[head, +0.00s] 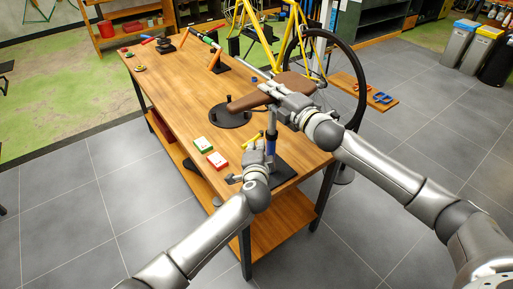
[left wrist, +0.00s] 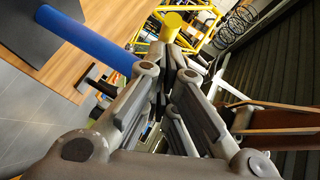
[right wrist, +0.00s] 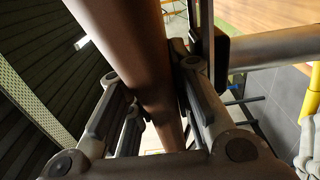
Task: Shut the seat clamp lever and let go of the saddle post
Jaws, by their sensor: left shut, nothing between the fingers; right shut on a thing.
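The brown saddle (head: 296,82) sits on top of a silver post above a blue tube (head: 271,146) on a black base. My right gripper (head: 282,104) is shut on the saddle, whose brown body (right wrist: 130,40) passes between the fingers in the right wrist view. A yellow lever (head: 252,138) is beside the upper tube. My left gripper (head: 257,149) is shut and empty, close beside the tube and just below the lever. In the left wrist view the yellow lever end (left wrist: 173,22) is just beyond the fingertips and the blue tube (left wrist: 90,40) is to their left. I cannot tell whether the lever is fully closed.
On the wooden table (head: 180,90) are a green-and-white box (head: 203,144), a red-and-white box (head: 217,160) and a dark round plate (head: 230,116). A yellow bicycle frame (head: 262,30) with a wheel stands behind. The table's middle left is clear.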

